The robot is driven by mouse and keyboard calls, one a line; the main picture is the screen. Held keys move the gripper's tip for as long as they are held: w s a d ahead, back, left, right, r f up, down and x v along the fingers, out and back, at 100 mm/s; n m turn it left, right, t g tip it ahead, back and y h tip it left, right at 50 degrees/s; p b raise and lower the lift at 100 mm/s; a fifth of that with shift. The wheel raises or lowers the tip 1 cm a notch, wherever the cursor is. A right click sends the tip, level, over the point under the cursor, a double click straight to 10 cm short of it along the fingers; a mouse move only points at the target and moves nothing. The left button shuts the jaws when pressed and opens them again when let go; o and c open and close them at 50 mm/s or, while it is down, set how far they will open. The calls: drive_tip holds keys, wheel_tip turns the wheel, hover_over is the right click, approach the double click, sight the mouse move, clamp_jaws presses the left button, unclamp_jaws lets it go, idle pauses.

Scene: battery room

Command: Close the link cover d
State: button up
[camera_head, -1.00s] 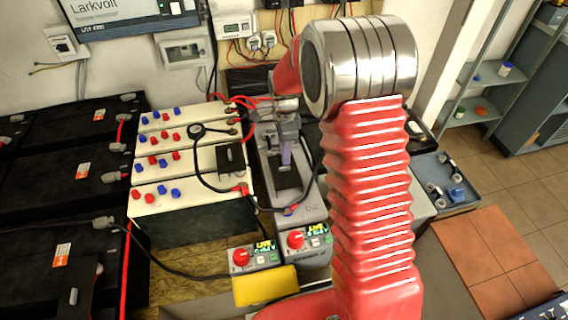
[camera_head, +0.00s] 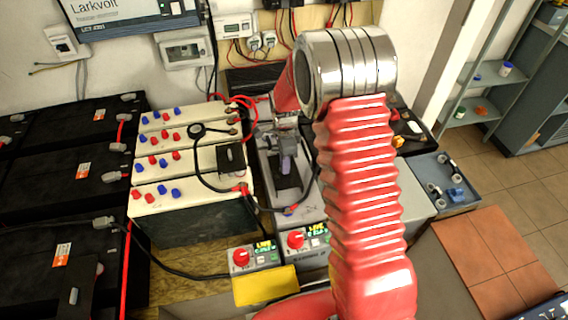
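No label d is readable, so I cannot tell which part is link cover d. A small black cover (camera_head: 231,157) stands on the white battery bank (camera_head: 165,188), left of my gripper. Another dark flap (camera_head: 77,288) shows on the black battery at the lower left. My gripper (camera_head: 287,166) points down over a grey unit (camera_head: 309,207) with a dark recess. A lilac-grey piece shows at its fingertips. The fingers are small and partly hidden by my wrist, so their opening and contact are unclear.
Black batteries (camera_head: 50,170) with cables fill the left. Two control boxes with red knobs (camera_head: 241,256) and a yellow block (camera_head: 265,286) stand in front. A black cable loops around the grey unit. A blue tray (camera_head: 447,180) lies right; tiled floor is beyond.

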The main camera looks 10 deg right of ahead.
clamp_jaws()
idle(0.9)
drive_tip(key=shift+a, duration=0.15)
drive_tip(key=shift+w, duration=0.6)
drive_tip(key=w, duration=1.3)
drive_tip(key=shift+w, duration=1.35)
drive_tip(key=shift+w+r, duration=0.1)
drive_tip(key=shift+o, duration=1)
unclamp_jaws()
drive_tip(key=shift+o, duration=1.1)
